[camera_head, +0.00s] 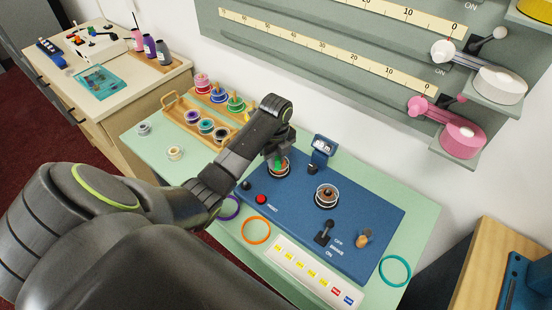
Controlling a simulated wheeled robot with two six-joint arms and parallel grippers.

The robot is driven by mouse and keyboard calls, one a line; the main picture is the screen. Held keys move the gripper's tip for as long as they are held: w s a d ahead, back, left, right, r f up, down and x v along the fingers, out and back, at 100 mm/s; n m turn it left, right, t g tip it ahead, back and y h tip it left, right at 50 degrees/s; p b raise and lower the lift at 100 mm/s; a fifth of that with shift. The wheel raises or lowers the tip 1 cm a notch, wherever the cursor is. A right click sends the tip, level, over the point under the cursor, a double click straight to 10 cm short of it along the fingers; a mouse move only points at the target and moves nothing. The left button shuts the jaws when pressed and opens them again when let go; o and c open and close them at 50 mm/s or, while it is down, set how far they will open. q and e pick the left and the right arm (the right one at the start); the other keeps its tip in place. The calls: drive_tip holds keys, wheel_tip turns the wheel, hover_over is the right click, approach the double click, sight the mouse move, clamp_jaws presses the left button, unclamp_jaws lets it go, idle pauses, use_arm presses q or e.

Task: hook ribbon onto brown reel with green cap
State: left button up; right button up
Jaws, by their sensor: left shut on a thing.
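My left gripper (278,153) points down over the back left of the blue machine panel (365,205). It is shut on a small reel with a green top and orange-brown below (279,167), at a round seat on the panel. The fingers partly hide this reel, and I cannot tell whether it is fully seated. A second reel, brown with a pale rim (326,196), stands on the panel to the right. A loose ribbon end is not clearly visible. My right gripper is not in view.
A wooden tray (171,105) with several coloured reels stands at the back left. The panel has a red button (261,199), a black lever (324,235) and a display (322,150). Orange (256,243) and teal (395,284) rings lie on the counter. Wall dispensers hang behind.

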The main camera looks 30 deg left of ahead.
use_arm(q)
drive_tip(key=shift+s+d+f, duration=0.15)
drive_tip(key=shift+s+f, duration=0.25)
drive_tip(key=shift+f, duration=0.2)
idle(0.6)
drive_tip(key=shift+s+d+f+b, duration=0.1)
drive_tip(key=shift+s+f+b, duration=0.05)
drive_tip(key=shift+f+b, duration=0.15)
idle(0.6)
idle(1.1)
drive_tip(key=shift+f+p, duration=0.1)
drive_tip(key=shift+p, duration=0.2)
clamp_jaws()
